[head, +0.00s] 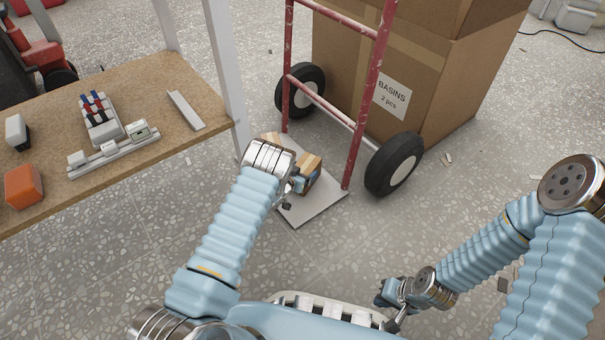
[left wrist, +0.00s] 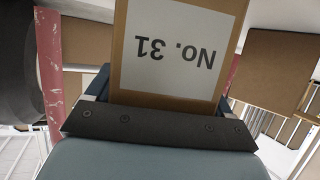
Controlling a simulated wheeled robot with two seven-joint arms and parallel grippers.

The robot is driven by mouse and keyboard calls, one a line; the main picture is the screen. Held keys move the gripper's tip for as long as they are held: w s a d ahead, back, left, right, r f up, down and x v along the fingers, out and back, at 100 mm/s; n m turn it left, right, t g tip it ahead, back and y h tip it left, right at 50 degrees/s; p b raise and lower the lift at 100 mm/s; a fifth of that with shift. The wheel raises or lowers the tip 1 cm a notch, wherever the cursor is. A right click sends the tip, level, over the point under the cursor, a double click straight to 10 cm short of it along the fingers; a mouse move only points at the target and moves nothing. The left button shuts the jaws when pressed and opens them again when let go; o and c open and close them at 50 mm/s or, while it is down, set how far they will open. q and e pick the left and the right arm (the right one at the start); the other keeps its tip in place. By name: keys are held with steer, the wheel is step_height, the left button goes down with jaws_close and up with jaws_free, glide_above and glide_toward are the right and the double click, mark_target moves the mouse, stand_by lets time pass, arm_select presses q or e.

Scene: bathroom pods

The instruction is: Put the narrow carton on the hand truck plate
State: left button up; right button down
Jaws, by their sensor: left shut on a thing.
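The narrow carton (head: 311,165) is brown and partly hidden behind my left gripper (head: 299,182) in the head view. In the left wrist view the carton (left wrist: 172,50) fills the middle, with an upside-down white label reading "No. 31". My left gripper is shut on it. The carton is over the grey plate (head: 312,210) of the red hand truck (head: 362,112); I cannot tell whether it touches the plate. My right gripper (head: 388,303) is low at the front, away from the carton, and its jaws are too small to read.
A large carton (head: 393,97) labelled "BASINS 2 pcs" stands behind the hand truck. The hand truck's wheels (head: 394,164) flank its frame. A workbench (head: 160,85) with small parts and an orange block (head: 24,186) is at left, its pale post close to my left arm. Floor at right is mostly clear.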

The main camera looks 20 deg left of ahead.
arm_select(q)
steer(key=o, duration=1.3)
steer(key=shift+s+f, duration=0.1)
steer(key=shift+c, duration=0.2)
steer(key=shift+s, duration=0.15)
steer(key=p+v, duration=0.4)
steer(key=v, duration=0.8)
steer(key=s+d+n+g, duration=0.2)
steer(key=s+d+g, duration=0.3)
steer(key=s, duration=0.9)
steer(key=s+d+r+n+g, duration=0.1)
steer(key=s+d+n+g, duration=0.2)
steer(key=s, duration=1.1)
steer(key=d+g, duration=0.2)
steer(key=g, duration=0.2)
steer(key=shift+r, duration=0.35)
steer(key=shift+s, duration=0.1)
step_height(320, 180, up, 13)
steer(key=p, duration=1.3)
steer(key=shift+s+d+r+h, duration=0.15)
steer(key=shift+d+r+h, duration=0.1)
steer(key=shift+d+h, duration=0.05)
